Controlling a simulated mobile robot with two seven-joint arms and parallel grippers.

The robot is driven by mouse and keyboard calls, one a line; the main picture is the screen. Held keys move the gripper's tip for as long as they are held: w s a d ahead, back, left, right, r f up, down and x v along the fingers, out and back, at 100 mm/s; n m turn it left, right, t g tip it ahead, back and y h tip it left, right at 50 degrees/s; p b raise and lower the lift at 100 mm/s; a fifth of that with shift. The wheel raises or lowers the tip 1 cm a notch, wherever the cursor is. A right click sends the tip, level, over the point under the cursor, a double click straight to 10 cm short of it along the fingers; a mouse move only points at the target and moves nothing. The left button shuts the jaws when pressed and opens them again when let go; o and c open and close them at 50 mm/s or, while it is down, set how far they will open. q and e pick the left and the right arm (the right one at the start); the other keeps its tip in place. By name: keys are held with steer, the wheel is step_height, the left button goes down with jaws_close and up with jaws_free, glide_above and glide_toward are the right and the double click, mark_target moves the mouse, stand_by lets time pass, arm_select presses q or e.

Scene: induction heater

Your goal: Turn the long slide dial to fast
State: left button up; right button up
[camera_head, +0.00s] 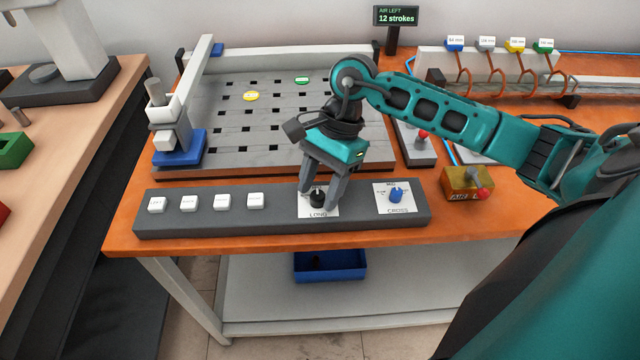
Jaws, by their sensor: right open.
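The long slide dial is a small black knob (317,199) on a white plate (319,210) marked LONG, on the grey control panel (280,222). My right gripper (318,203) points down over this dial, its two fingers apart on either side of the knob. I cannot tell whether the fingers touch the knob. The gripper hides the upper part of the plate and its setting labels, so the dial's setting cannot be read. My left gripper is not in view.
A blue dial (396,194) marked CROSS sits to the right on the panel, with several white buttons at its left. Behind stands a slotted grey bed (230,120). A yellow box (467,183) with a red knob is at the right. A blue bin (330,266) lies below.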

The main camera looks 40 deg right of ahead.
steer(key=shift+f, duration=0.1)
jaws_close()
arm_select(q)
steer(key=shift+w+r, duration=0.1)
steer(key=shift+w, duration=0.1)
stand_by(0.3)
